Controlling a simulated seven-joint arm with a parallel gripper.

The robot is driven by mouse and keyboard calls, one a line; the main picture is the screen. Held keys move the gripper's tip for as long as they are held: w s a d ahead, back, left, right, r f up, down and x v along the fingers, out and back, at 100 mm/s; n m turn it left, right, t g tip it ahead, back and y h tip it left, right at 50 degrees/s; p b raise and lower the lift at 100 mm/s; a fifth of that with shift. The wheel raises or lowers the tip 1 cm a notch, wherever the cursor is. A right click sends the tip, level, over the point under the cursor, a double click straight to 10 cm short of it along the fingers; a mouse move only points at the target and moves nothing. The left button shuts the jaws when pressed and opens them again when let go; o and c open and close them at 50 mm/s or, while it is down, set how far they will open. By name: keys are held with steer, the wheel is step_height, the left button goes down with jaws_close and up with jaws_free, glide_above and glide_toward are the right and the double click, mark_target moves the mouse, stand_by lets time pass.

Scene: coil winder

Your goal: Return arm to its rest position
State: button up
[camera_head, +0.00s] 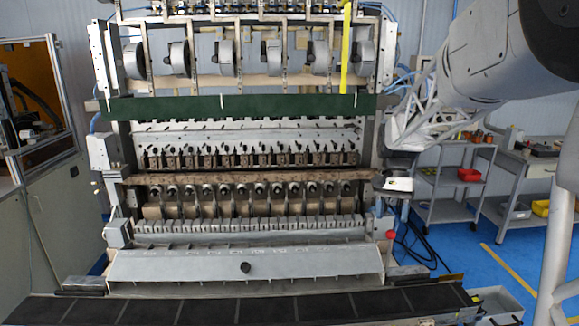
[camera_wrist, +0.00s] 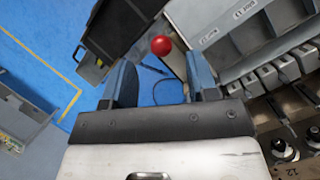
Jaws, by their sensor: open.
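My arm comes in from the upper right in the head view. My gripper (camera_head: 393,184) hangs at the right end of the coil winder (camera_head: 240,262), just above a red knob (camera_head: 390,234). In the wrist view my gripper (camera_wrist: 160,75) shows two blue-grey fingers spread apart with nothing between them but blue floor and a dark cable beyond. The red knob (camera_wrist: 161,45) shows just past the fingertips. I cannot tell whether a finger touches anything.
A dark belt (camera_head: 230,310) runs along the winder's front. Grey shelf carts (camera_head: 455,180) with coloured bins stand at the right. A framed cabinet (camera_head: 45,200) stands at the left. Blue floor (camera_head: 480,240) is open at the right, with black cables near the winder.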

steer(key=s+a+n+t, duration=0.2)
steer(key=s+a, duration=0.2)
steer(key=s, duration=0.6)
steer(key=s+a+f+n+t, duration=0.1)
steer(key=s+a, duration=0.3)
steer(key=s, duration=0.7)
steer(key=s+a+n+t+h, duration=0.1)
steer(key=s+a+n+t, duration=0.2)
steer(key=s, duration=0.8)
steer(key=shift+a+f+n, duration=0.15)
steer(key=shift+a+n, duration=0.25)
steer(key=shift+a, duration=0.25)
